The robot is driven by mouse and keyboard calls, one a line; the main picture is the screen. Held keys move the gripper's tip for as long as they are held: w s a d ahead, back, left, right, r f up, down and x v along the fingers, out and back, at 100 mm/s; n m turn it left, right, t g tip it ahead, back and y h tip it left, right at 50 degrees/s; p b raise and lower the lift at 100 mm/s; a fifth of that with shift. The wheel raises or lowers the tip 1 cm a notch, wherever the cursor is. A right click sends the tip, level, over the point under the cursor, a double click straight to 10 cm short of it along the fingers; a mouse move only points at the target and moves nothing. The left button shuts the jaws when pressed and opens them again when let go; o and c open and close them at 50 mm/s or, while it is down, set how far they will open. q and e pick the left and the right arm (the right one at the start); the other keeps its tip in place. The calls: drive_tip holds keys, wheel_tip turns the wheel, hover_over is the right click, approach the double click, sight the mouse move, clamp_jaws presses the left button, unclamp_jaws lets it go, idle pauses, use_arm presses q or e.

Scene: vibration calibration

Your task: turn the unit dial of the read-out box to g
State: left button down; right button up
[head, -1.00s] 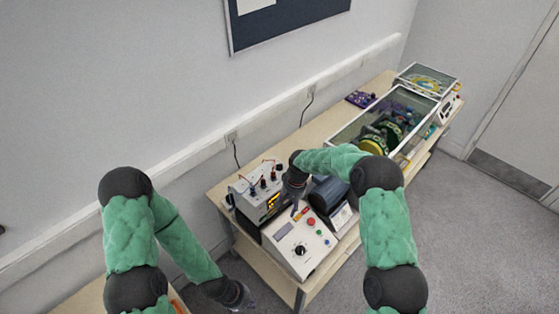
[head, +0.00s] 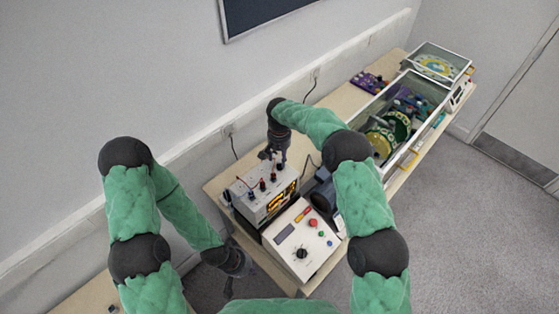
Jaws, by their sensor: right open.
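The read-out box (head: 247,197) is a grey box with a lit orange display, standing at the near left part of the bench. Small dark knobs and red and black plugs stand on its top; the unit dial and its letters are too small to tell apart. My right gripper (head: 274,158) points down over the back right of the box top, open; I cannot tell whether it touches a knob there. My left gripper (head: 231,287) hangs low in front of the bench's left end, away from the box; its fingers are too unclear to tell open from shut.
A white console (head: 285,262) with a black knob (head: 302,253) and red and green buttons stands in front of the box. A glass-covered case (head: 408,125) and a purple board (head: 368,81) lie further along the bench. A wall runs behind.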

sight(280, 164)
wheel_tip(280, 164, down, 2)
drive_tip(key=shift+s+d+f, duration=0.1)
drive_tip(key=shift+d, duration=0.05)
drive_tip(key=shift+s+f+p, duration=0.15)
drive_tip(key=shift+f+p, duration=0.25)
drive_tip(key=shift+f, duration=0.15)
drive_tip(key=shift+w+f, duration=0.2)
drive_tip(key=shift+f, duration=0.1)
drive_tip(key=shift+s, duration=0.1)
clamp_jaws()
